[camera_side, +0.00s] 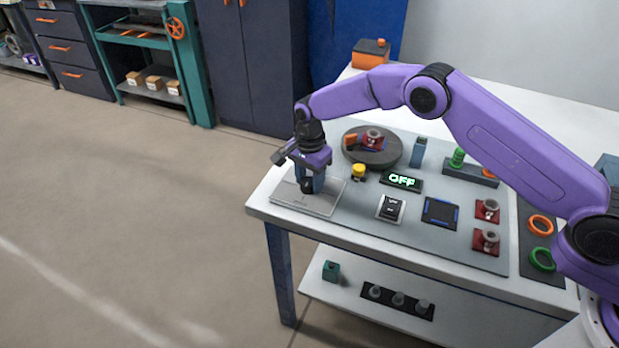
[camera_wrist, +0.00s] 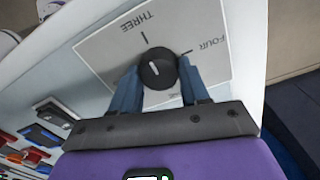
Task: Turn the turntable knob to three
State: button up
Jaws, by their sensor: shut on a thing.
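The black round knob (camera_wrist: 158,70) sits on a light grey plate (camera_wrist: 100,48) and is seen from above in the wrist view. The plate carries the words THREE and FOUR with tick marks; another label is mostly hidden behind the knob and fingers. The white pointer line on the knob points up and slightly left, roughly toward the THREE tick. My gripper (camera_wrist: 158,88) has its two blue fingers closed on either side of the knob. In the side view my gripper (camera_side: 311,184) points down at the plate (camera_side: 300,199) and hides most of the knob.
The dark round turntable (camera_side: 371,158) behind carries a red part and an orange part. Nearby are a yellow button (camera_side: 358,171), a display reading OFF (camera_side: 402,180) and a rocker switch (camera_side: 391,208). The table's left edge is close to the plate.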

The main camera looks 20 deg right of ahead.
aim_at(309, 180)
jog(key=o, duration=1.1)
jog(key=shift+c, duration=0.2)
jog(key=shift+r, duration=0.15)
notch_tip(309, 180, up, 17)
jog(key=shift+r, duration=0.1)
